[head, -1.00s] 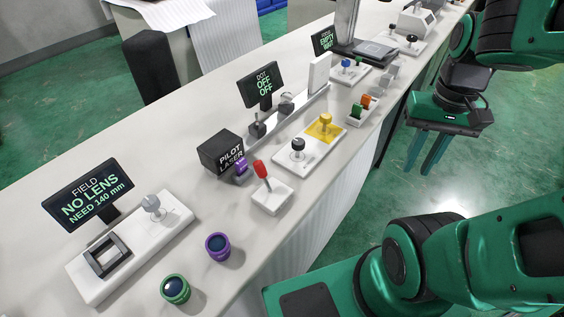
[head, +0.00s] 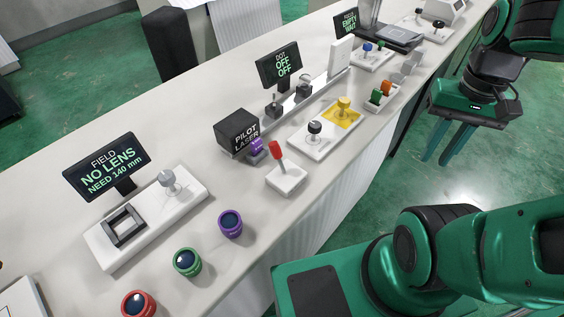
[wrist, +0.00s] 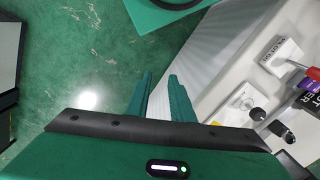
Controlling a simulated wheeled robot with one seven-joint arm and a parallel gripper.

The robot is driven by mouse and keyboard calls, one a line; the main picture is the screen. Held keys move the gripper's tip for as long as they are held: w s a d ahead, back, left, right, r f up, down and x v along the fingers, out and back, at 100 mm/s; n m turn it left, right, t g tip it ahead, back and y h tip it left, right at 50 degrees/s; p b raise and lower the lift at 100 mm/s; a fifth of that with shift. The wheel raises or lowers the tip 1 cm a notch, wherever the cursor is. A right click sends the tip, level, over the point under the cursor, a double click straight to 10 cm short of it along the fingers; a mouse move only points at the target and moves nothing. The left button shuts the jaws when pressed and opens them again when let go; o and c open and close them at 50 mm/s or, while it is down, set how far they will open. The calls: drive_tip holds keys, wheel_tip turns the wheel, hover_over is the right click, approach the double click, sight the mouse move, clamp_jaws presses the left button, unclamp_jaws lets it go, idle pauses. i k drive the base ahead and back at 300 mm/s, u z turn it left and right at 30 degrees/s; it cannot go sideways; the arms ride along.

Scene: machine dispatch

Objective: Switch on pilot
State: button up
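The black box labelled PILOT LASER (head: 238,131) stands on the counter in the head view, with a purple part at its front. Just in front of it a red-handled lever (head: 278,155) rises from a white base (head: 286,178); the lever also shows at the right edge of the wrist view (wrist: 303,76). The DOT screen (head: 279,65) reads OFF OFF. My gripper (head: 448,143) hangs off the counter's right side, over the floor, away from the lever. Its two fingers are apart with nothing between them, also in the wrist view (wrist: 160,90).
Green (head: 187,262), purple (head: 230,224) and red (head: 139,304) lens cylinders stand near the front edge. The FIELD screen (head: 107,166) reads NO LENS, NEED 140 mm. Floor right of the counter is clear.

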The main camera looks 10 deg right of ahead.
sight(275, 149)
drive_tip(key=k, duration=1)
drive_tip(key=z, duration=0.8)
drive_tip(key=i, duration=0.6)
drive_tip(key=u, duration=0.3)
